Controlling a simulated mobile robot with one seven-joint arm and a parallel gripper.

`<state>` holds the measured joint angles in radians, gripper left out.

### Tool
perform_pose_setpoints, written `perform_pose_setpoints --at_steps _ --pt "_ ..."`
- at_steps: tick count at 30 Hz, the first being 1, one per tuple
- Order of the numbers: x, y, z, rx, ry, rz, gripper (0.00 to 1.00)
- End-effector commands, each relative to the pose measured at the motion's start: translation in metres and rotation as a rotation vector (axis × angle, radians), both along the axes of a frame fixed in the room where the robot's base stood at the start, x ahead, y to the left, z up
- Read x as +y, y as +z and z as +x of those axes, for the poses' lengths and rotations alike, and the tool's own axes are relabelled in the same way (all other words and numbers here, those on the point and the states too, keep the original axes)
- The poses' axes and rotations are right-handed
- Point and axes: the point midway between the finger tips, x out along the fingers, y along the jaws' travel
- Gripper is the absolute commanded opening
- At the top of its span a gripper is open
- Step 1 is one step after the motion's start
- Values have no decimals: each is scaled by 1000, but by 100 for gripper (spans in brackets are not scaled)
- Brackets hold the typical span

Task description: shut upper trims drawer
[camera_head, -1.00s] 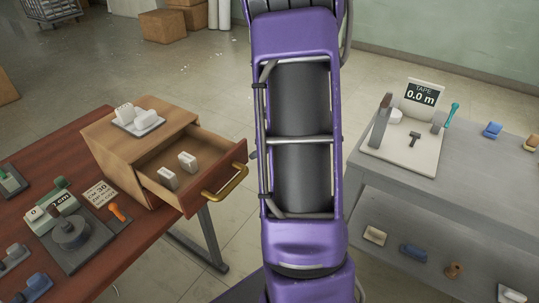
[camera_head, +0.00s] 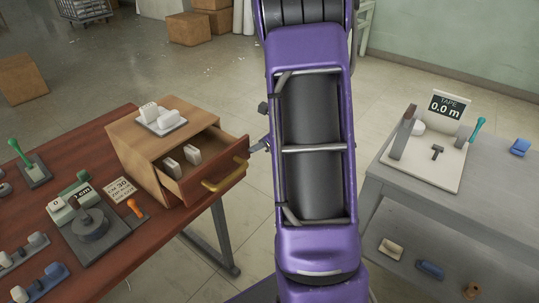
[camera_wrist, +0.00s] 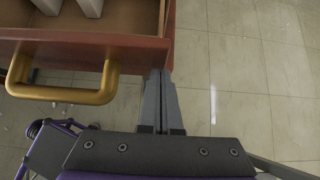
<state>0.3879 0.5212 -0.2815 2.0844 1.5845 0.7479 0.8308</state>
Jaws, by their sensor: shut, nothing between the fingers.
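The wooden drawer box (camera_head: 150,157) stands on the red-brown table. Its drawer (camera_head: 180,183) is partly open, with a reddish front (camera_head: 215,170) and a brass handle (camera_head: 226,177). White blocks (camera_head: 172,167) lie inside the drawer. In the wrist view, the drawer front (camera_wrist: 95,50) and its brass handle (camera_wrist: 60,96) fill the upper left. My gripper (camera_wrist: 160,73) is shut and empty. Its tips are at the right end of the drawer front, to the right of the handle; contact is hard to tell. In the head view, my gripper (camera_head: 257,146) shows small beside the drawer front.
A white tray with blocks (camera_head: 160,118) sits on the box. On the red-brown table (camera_head: 30,215) are a grey reel device (camera_head: 92,223), a card and an orange-handled tool. A grey bench (camera_head: 505,190) with a tape display (camera_head: 446,106) stands right. Floor shows between them.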

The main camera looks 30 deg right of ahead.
Motion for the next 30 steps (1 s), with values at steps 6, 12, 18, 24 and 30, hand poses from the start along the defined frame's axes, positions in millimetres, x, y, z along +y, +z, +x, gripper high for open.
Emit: perform_pose_setpoints --at_steps 6,12,18,24,30 --pt "19 1 50 -1 4 0 0" --pt "31 1 83 -1 4 0 0" --pt "38 0 102 -1 3 0 0" --pt "37 0 102 0 1 1 0" --pt "34 0 99 0 0 0 0"
